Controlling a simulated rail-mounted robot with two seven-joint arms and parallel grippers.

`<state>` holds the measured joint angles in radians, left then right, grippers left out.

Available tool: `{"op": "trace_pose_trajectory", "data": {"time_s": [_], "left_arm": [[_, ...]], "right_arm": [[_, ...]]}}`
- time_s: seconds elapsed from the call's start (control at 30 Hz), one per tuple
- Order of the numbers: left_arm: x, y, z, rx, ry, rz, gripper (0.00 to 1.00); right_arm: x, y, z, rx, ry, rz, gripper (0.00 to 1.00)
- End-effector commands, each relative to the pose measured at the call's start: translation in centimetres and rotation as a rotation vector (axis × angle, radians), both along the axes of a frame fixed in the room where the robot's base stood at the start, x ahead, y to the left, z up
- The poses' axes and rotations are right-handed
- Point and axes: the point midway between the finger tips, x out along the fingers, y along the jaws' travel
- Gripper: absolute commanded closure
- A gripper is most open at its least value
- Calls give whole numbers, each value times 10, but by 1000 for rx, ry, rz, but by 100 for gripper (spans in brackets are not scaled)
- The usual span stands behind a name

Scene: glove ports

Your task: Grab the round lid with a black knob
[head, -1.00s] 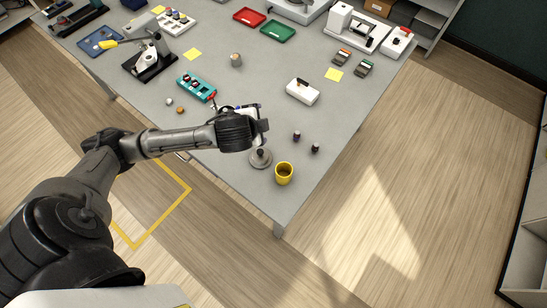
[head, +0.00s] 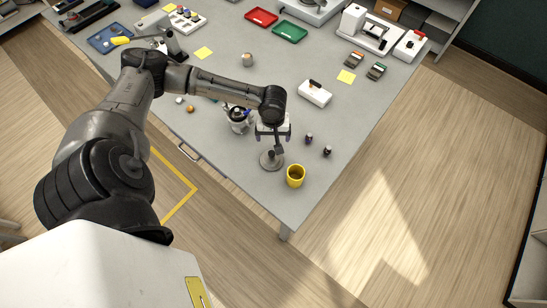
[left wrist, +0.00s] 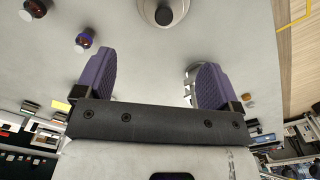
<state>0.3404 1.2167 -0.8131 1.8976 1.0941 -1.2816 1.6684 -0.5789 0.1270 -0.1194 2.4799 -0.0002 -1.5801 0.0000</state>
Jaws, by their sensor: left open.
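The round lid (head: 268,165) is a grey disc lying on the table near its front corner. My left gripper (head: 273,142) is just above and behind it, pointing down, and hides part of the lid and its knob. In the left wrist view the lid (left wrist: 148,8) is cut off by the top edge, with its dark knob (left wrist: 163,15) showing. There my left gripper (left wrist: 155,62) has its two purple fingers wide apart with nothing between them. The lid lies beyond the fingertips. My right gripper is in neither view.
A yellow cup (head: 295,181) stands close to the lid's right. Two small dark bottles (head: 308,139) (head: 327,152) stand behind the cup. A light container with items in it (head: 237,122) stands left of the gripper. A white box (head: 315,95) is farther back.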

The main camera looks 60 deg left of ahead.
Motion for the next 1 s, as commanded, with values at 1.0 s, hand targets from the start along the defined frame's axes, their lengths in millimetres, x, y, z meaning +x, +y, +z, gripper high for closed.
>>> {"op": "trace_pose_trajectory", "data": {"time_s": [1.0], "left_arm": [[-3,-1,-97,1,0,114,12]], "right_arm": [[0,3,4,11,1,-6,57]]}}
